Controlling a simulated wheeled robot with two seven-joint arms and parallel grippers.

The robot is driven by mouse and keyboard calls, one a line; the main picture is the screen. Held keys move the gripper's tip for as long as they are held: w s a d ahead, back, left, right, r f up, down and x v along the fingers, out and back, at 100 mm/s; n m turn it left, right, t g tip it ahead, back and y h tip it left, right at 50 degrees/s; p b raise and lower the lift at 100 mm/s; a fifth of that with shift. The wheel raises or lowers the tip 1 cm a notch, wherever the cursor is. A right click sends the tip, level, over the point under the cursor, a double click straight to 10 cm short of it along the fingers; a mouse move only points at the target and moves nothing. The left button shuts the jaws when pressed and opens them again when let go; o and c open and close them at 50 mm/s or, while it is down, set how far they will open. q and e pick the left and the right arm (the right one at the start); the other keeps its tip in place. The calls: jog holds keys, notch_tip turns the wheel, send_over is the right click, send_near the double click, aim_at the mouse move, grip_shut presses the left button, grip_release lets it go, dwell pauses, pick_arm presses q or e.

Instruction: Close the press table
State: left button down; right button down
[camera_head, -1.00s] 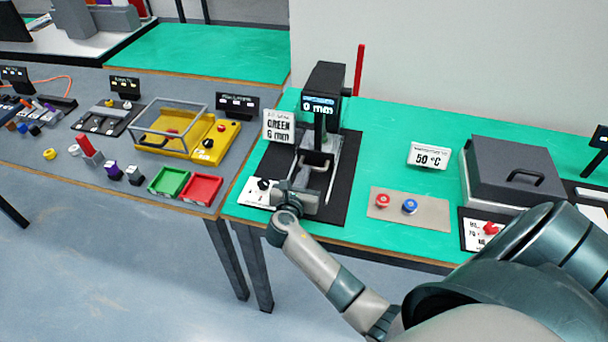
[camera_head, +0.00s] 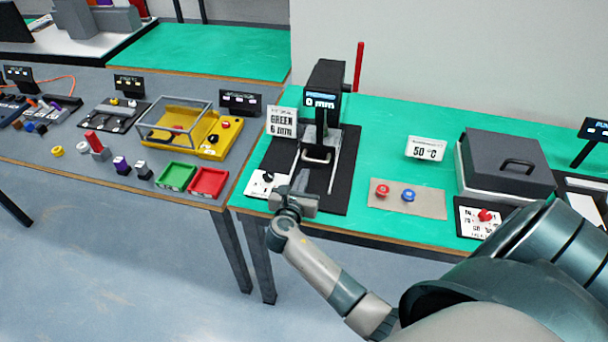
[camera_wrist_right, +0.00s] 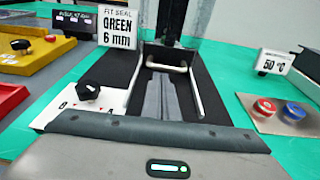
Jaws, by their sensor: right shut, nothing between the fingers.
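The press (camera_head: 323,80) is a black column with a 0 mm display and a red lever. Its press table runs between two pale rails on a black base (camera_head: 338,190). The pale bar handle (camera_head: 318,155) of the table is close in front of the column; it also shows in the right wrist view (camera_wrist_right: 167,67). My right gripper (camera_head: 302,180) is shut and empty, in front of the handle, with a gap between. In the wrist view its dark fingers (camera_wrist_right: 160,85) point toward the handle. My left gripper is not in view.
A GREEN 6 mm sign (camera_head: 281,122) and a white panel with a black knob (camera_head: 267,180) stand left of the press. Right of it are a plate with red and blue buttons (camera_head: 408,202) and a grey lidded box (camera_head: 508,160). Red and green trays lie left.

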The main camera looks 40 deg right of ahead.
jog(key=shift+v, duration=0.75)
jog(key=b+v, duration=0.1)
jog(key=v, duration=0.4)
jog(key=shift+f+b, duration=0.1)
jog(key=shift+b, duration=0.2)
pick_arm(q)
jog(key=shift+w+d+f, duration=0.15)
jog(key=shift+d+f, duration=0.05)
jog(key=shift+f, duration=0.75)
pick_arm(e)
jog(key=shift+v, duration=0.75)
